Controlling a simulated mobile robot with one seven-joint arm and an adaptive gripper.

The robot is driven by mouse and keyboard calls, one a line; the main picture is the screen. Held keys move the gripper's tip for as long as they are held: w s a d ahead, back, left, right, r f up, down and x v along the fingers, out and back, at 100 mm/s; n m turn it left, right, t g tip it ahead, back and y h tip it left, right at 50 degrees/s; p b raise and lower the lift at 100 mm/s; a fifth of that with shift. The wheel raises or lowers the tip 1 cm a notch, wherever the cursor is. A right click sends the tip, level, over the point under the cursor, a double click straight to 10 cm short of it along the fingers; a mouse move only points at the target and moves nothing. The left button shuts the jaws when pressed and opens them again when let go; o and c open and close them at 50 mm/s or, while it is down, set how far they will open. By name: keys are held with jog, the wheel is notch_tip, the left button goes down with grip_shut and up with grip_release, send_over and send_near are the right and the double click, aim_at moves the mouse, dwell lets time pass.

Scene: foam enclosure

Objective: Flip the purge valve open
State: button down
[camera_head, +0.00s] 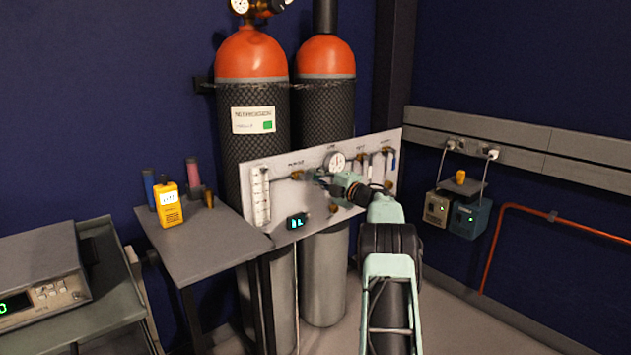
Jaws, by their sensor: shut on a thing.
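The white valve panel (283,215) stands in front of two gas cylinders. A brass valve (297,175) sits at its upper left, under a small label that is too blurred to read with certainty; I take it for the purge valve. My gripper (314,176) is at the panel face, just right of this brass body, and appears shut on the valve's handle. The handle is hidden by the fingers, so its angle cannot be told. My arm reaches in from the lower right and covers part of the panel's middle.
A round gauge (336,161) and more valves with hanging levers (394,160) are close on the right. A flow tube (261,196) is at left, a small display (297,221) below.

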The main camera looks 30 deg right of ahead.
jog(key=shift+r+n, duration=0.15)
jog(key=shift+n, duration=0.35)
jog(key=c, duration=1.9)
grip_release()
jog(key=shift+c, duration=0.2)
jog(key=s+d, duration=0.2)
jog(key=s, duration=1)
jog(key=shift+w, duration=0.1)
